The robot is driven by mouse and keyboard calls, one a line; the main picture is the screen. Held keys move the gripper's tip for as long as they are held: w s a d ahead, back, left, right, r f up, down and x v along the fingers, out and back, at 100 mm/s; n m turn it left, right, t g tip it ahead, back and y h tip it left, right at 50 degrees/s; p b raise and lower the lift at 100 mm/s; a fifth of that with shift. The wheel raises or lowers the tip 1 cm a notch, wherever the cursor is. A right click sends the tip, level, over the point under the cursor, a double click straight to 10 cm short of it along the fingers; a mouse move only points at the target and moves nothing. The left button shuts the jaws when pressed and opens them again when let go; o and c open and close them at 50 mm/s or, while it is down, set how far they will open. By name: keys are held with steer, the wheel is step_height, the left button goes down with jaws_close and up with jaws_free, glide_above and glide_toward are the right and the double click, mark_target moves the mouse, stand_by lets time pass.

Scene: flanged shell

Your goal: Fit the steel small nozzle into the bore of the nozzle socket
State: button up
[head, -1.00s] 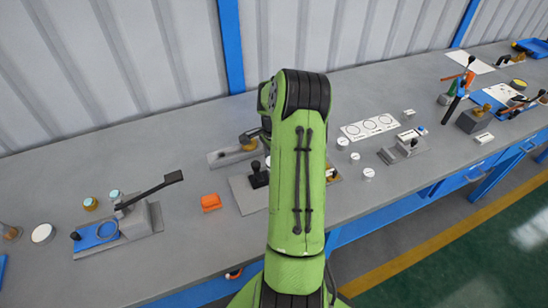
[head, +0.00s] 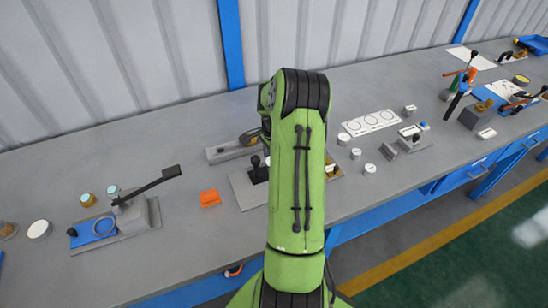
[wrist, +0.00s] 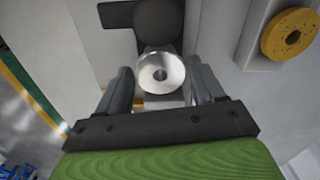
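The steel small nozzle (wrist: 161,73) is a shiny round flanged piece with a small centre hole. It sits centred between the fingertips of my gripper (wrist: 161,80) in the wrist view, seen face on. The two dark fingers lie against its left and right edges, so the gripper looks shut on it. In the head view my green arm hides the gripper and the nozzle. I cannot tell which fixture is the nozzle socket.
A black knob (wrist: 157,20) stands just beyond the nozzle in the wrist view. In the head view, an orange block (head: 210,198) and a lever fixture (head: 140,214) stand left of my arm. White round pieces (head: 370,168) lie right.

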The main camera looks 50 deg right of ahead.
steer(key=o, duration=0.3)
step_height(320, 180, up, 16)
steer(key=p, duration=0.2)
steer(key=shift+f, duration=0.1)
stand_by(0.5)
